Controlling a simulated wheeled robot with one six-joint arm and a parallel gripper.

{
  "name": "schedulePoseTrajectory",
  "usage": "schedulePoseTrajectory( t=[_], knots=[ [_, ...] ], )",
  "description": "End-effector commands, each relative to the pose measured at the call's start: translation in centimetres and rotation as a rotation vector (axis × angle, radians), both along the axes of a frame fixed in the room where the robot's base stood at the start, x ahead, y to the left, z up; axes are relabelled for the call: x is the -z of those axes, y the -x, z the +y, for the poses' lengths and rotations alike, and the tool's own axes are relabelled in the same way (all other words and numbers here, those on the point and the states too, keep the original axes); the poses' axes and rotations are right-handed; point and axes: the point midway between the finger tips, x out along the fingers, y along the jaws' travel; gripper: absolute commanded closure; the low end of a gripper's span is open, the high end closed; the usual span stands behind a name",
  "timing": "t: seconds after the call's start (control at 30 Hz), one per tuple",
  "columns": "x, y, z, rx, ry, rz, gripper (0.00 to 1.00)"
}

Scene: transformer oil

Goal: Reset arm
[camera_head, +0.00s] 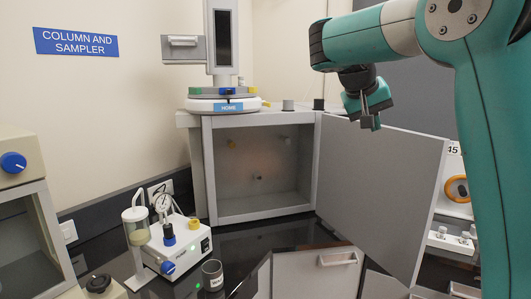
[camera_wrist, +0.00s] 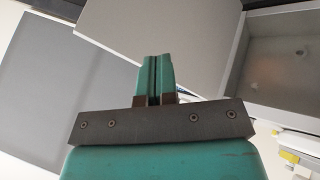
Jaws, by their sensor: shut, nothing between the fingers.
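My gripper (camera_head: 370,122) hangs at the end of my teal and grey arm, at the upper right in the head view. It is in front of the open door (camera_head: 385,185) of the grey cabinet and points down. In the wrist view my gripper (camera_wrist: 157,62) shows two teal fingers pressed together, with nothing between them. The grey cabinet (camera_head: 207,170) stands open in the middle of the head view. Its front edge and part of its interior also show at the right of the wrist view (camera_wrist: 285,60).
A white pump unit (camera_head: 175,252) with a gauge and a clear cylinder stands on the dark glossy bench. A small grey cup (camera_head: 212,275) is beside it. A sampler (camera_head: 222,95) sits on the cabinet. An instrument (camera_head: 20,165) with a blue knob is at the left.

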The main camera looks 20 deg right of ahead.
Motion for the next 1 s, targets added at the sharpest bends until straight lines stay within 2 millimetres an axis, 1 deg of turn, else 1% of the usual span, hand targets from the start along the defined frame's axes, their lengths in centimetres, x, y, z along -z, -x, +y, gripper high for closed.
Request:
schedulePoseTrajectory(
  t=[0.1, 0.17, 0.27, 0.37, 0.4, 0.47, 0.5, 0.57, 0.6, 0.67, 0.7, 0.77, 0.8, 0.83, 0.9, 1.0],
  knots=[
    [0.1, 0.0, 0.1, -0.006, -0.001, 0.001, 1.00],
    [0.5, -0.2, 0.6, -0.033, -0.005, 0.003, 1.00],
    [2.2, -0.7, 2.8, -0.151, -0.029, 0.014, 1.00],
    [5.6, -0.7, 7.5, -0.358, -0.089, 0.034, 1.00],
    [7.3, -0.3, 10.0, -0.455, -0.126, 0.045, 1.00],
    [9.8, 0.8, 14.0, -0.596, -0.192, 0.061, 1.00],
    [11.5, 2.0, 16.6, -0.683, -0.239, 0.074, 1.00],
    [13.7, 4.2, 20.2, -0.799, -0.315, 0.096, 1.00],
    [15.2, 5.9, 22.5, -0.872, -0.366, 0.112, 1.00],
    [17.1, 8.8, 25.7, -0.971, -0.447, 0.137, 1.00],
    [18.2, 10.8, 27.5, -1.030, -0.500, 0.155, 1.00],
    [19.6, 13.8, 29.9, -1.105, -0.575, 0.182, 1.00],
    [20.3, 15.7, 31.1, -1.145, -0.620, 0.198, 1.00],
    [20.8, 17.0, 32.0, -1.172, -0.651, 0.209, 1.00],
    [21.5, 19.6, 33.4, -1.221, -0.713, 0.235, 1.00],
    [22.1, 22.1, 34.6, -1.264, -0.771, 0.259, 1.00]
  ],
)
